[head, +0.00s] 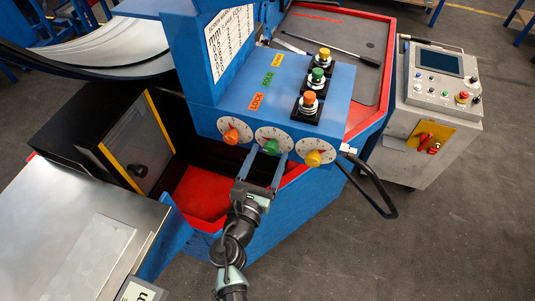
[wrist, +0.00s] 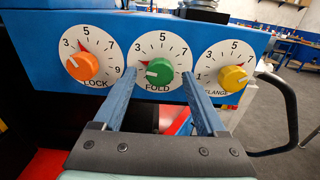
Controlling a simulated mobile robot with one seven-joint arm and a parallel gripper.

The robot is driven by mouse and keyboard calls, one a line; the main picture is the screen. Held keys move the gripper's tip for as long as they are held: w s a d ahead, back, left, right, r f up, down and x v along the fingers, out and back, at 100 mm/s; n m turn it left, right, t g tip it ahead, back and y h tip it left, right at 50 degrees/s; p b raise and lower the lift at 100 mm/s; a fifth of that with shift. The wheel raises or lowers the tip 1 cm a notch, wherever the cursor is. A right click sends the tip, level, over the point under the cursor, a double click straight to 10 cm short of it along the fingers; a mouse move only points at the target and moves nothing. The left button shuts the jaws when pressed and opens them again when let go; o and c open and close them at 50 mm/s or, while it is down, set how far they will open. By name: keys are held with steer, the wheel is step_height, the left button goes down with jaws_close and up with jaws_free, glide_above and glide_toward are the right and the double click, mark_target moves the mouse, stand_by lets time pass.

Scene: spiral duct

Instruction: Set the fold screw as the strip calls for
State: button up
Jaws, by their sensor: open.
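The green FOLD knob (head: 271,147) sits on the middle white dial of the blue machine; it also shows in the wrist view (wrist: 159,72). Its dial has a red mark at the upper left of the knob, and the knob's white line points left, a little below that mark. My gripper (wrist: 159,76) is open, its two blue fingers reaching to either side of the green knob; I cannot tell whether they touch it. In the head view my gripper (head: 268,158) is just below the knob. A white chart (head: 230,38) with mm text is on the blue column, too small to read.
The orange LOCK knob (wrist: 80,67) is left of FOLD and the yellow FLANGE knob (wrist: 232,77) right. Several push buttons (head: 309,101) stand above. A black handle (head: 378,190) sticks out right. A sheet-metal surface (head: 80,235) with a partly cut-off label (head: 138,291) lies at lower left.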

steer(key=shift+w, duration=0.25)
jaws_close()
